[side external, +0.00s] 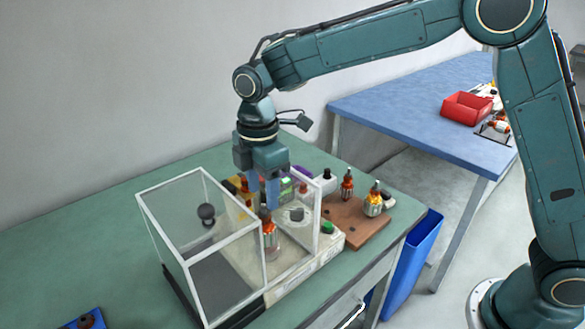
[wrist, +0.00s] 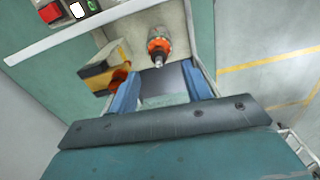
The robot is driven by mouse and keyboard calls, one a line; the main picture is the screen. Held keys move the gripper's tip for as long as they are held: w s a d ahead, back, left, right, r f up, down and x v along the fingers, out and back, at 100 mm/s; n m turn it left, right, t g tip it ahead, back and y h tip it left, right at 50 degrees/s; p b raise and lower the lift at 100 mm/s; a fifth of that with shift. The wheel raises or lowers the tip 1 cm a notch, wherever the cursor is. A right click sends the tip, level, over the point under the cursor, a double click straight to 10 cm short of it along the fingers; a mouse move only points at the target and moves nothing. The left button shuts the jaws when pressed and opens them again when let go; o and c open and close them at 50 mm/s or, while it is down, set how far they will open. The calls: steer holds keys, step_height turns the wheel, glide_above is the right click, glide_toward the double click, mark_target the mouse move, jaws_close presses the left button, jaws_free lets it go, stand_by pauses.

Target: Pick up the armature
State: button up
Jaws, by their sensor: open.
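An armature (side external: 269,240) with an orange-red top and a metal shaft stands upright in the winding machine (side external: 303,278), on its near side. The same armature shows in the wrist view (wrist: 158,46), just beyond the fingertips and roughly centred between them. My gripper (side external: 264,203) has blue fingers that point down, above and close to the armature's top. In the wrist view my gripper (wrist: 161,75) is open with nothing between its fingers. I cannot tell exactly how far the fingertips are from the shaft.
A clear box-like guard (side external: 168,234) stands left of the gripper. A brown board (side external: 345,222) at the right holds two more armatures (side external: 347,184). A blue bin (side external: 418,252) is by the green table's edge. A red tray (side external: 464,108) sits on the blue table behind.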

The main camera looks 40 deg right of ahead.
mark_target(263, 205)
steer(key=shift+f, duration=0.1)
steer(key=shift+f, duration=2.55)
jaws_close()
steer(key=shift+w, duration=0.1)
